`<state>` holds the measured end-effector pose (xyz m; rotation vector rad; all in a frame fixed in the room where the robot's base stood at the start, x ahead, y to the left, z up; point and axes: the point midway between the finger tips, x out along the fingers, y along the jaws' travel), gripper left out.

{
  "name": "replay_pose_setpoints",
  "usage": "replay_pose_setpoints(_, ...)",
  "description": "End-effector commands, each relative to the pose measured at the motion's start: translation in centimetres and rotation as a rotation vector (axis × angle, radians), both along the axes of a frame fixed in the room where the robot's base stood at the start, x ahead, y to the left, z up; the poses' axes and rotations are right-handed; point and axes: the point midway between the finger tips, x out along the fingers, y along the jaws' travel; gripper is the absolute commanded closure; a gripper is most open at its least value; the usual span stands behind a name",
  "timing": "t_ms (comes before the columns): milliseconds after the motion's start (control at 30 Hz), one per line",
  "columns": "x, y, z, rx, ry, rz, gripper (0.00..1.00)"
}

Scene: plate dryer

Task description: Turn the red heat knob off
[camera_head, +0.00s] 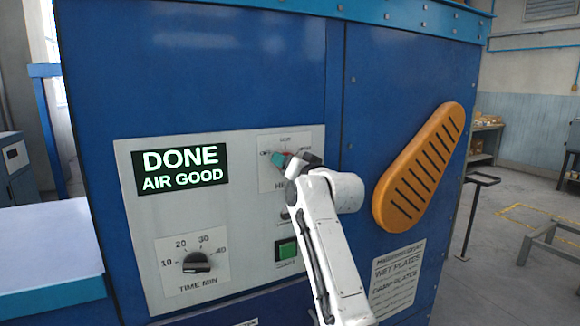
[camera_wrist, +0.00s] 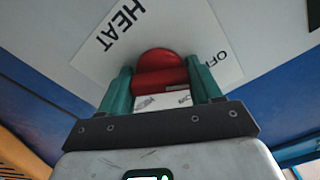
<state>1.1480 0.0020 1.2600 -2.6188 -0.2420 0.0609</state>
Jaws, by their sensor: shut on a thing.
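The red heat knob (camera_wrist: 160,68) sits on a white plate lettered HEAT and OFF in the wrist view. My gripper (camera_wrist: 163,82) is shut on the knob, with one teal finger on each side of it. In the head view my gripper (camera_head: 277,157) is at the heat plate (camera_head: 270,181) on the control panel. I cannot tell which mark the knob points to.
The panel's display (camera_head: 180,170) reads DONE AIR GOOD. A black timer knob (camera_head: 196,263) is at the lower left, and a green button (camera_head: 286,249) is below the heat plate. An orange slotted cover (camera_head: 420,168) sticks out to the right of my arm.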

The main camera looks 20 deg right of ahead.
Motion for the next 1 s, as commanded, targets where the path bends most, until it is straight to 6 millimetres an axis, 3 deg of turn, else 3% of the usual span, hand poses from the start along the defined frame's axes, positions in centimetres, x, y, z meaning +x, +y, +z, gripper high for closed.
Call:
replay_pose_setpoints(367,0.04,0.19,-0.63,-0.009,0.010,0.003,0.67)
replay_pose_setpoints(400,0.04,0.19,-0.64,-0.009,0.010,0.003,0.33)
replay_pose_setpoints(600,0.03,0.18,-0.50,-0.008,0.008,0.003,0.14)
replay_pose_setpoints(1000,-0.46,-0.04,-0.22,-0.005,0.002,0.001,0.11)
